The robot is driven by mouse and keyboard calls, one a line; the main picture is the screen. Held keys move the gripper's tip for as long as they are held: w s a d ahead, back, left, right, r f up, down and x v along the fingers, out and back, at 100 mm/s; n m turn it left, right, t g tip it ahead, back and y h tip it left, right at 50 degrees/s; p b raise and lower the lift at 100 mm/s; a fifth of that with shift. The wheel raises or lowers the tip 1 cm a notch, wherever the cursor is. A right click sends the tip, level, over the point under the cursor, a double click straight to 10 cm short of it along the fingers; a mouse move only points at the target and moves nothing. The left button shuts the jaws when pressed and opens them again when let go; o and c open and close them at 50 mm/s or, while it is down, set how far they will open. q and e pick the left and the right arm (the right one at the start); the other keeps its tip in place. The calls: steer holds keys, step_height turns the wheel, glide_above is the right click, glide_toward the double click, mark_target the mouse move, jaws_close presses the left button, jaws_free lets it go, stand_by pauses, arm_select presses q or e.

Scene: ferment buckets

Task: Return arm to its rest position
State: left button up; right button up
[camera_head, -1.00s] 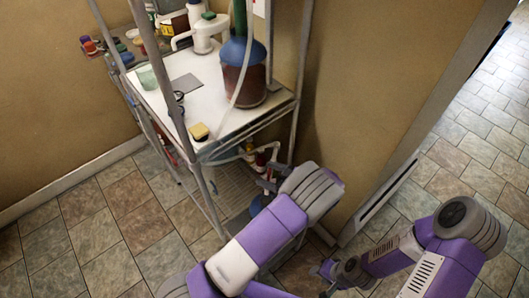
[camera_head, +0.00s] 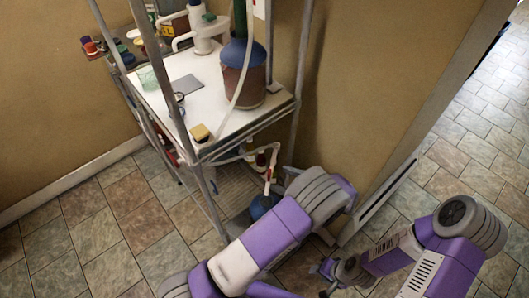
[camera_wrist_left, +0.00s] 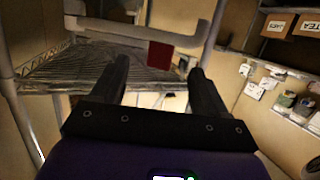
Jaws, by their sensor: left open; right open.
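My left arm (camera_head: 262,235) reaches up from the bottom centre in the head view, beside the metal rack. My left gripper (camera_wrist_left: 157,68) shows in the left wrist view with its two dark fingers apart and nothing between them. In the head view it is mostly hidden behind the wrist. Beyond the fingers are a wire shelf (camera_wrist_left: 95,66) and a red square (camera_wrist_left: 160,56). My right arm (camera_head: 440,255) is at the lower right in the head view. My right gripper (camera_head: 322,277) is low over the floor, its small fingers apart and empty.
A blue round vessel (camera_head: 263,205) is low in the rack, close to my left arm. A wall edge stands to the right; tiled floor (camera_head: 90,235) is clear at left.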

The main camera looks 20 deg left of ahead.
arm_select(q)
steer(key=shift+s+d+r, duration=0.1)
steer(key=shift+s+d, duration=0.05)
steer(key=shift+d, duration=0.45)
steer(key=shift+r, duration=0.1)
